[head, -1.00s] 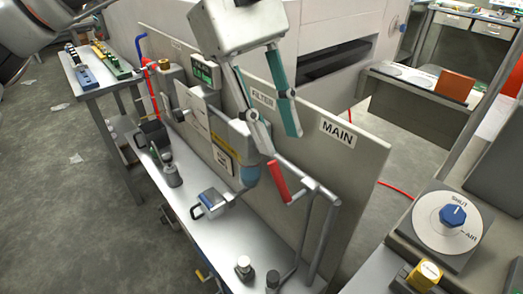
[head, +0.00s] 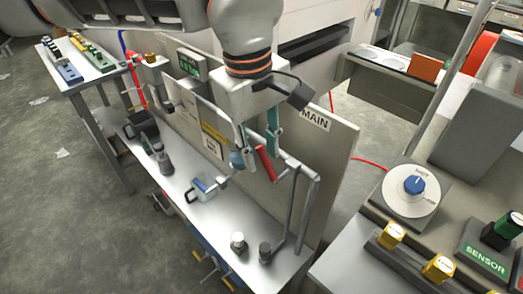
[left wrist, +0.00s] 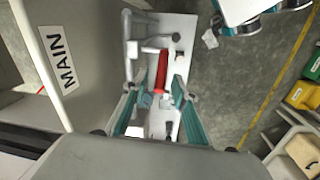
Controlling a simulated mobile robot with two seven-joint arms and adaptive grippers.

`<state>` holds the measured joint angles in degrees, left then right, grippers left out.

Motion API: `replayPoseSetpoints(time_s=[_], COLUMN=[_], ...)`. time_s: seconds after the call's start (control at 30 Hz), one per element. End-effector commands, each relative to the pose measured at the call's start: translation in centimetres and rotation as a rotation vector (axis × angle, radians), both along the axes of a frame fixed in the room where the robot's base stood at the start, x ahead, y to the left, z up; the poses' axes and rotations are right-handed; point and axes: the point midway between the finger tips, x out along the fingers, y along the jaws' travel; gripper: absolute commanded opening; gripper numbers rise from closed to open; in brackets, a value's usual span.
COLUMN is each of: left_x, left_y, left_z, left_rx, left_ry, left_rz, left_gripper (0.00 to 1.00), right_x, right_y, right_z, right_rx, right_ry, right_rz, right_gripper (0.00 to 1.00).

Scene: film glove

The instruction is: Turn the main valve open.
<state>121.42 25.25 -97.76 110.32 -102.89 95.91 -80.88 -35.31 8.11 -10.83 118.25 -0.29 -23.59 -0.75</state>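The main valve's red handle (head: 265,163) sits on a grey pipe (head: 300,178) in front of the panel, by the MAIN label (head: 315,120). The handle also shows in the left wrist view (left wrist: 161,70), pointing away between my fingers. My left gripper (head: 256,152) is over the handle, its teal-padded fingers apart. In the left wrist view the left gripper (left wrist: 154,92) is open, with one finger on each side of the handle and gaps visible. I cannot tell how deep the handle lies between the fingers. My right gripper is not in view.
The upright panel (head: 335,170) stands close behind the pipe. A blue-and-white item (head: 203,187) and knobs (head: 238,241) sit on the bench (head: 215,222). A blue dial (head: 414,185) and yellow blocks (head: 438,267) are at the right. A small green display (head: 190,64) is on the panel.

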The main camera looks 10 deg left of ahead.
Motion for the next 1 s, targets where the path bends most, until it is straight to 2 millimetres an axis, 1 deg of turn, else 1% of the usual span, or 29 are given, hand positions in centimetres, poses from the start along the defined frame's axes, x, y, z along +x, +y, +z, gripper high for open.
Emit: replayPoseSetpoints(time_s=[0.1,0.37,0.4,0.47,0.5,0.77,1.0], left_x=[0.02,0.02,0.03,0.03,0.02,0.05,0.29], left_y=[-0.06,-0.08,-0.07,-0.07,-0.08,-0.02,0.35], left_z=[-0.54,-0.54,-0.53,-0.53,-0.53,-0.56,-0.94], left_rx=[-0.001,-0.001,-0.001,-0.001,-0.001,-0.007,-0.071], left_ry=[-0.001,-0.001,-0.001,-0.001,-0.001,0.004,0.053], left_rz=[0.000,0.000,0.000,0.000,0.000,0.001,0.004], left_gripper=[0.28,0.28,0.17,0.02,0.00,0.00,0.00], right_x=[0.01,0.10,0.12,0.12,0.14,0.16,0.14], right_y=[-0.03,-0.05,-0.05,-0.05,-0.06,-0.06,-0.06], right_z=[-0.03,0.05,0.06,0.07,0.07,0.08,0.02], right_rx=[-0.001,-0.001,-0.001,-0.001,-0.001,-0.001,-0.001], right_ry=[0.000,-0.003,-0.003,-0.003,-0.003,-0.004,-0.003], right_rz=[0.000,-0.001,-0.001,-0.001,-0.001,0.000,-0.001], right_gripper=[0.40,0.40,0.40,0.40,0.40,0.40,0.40])
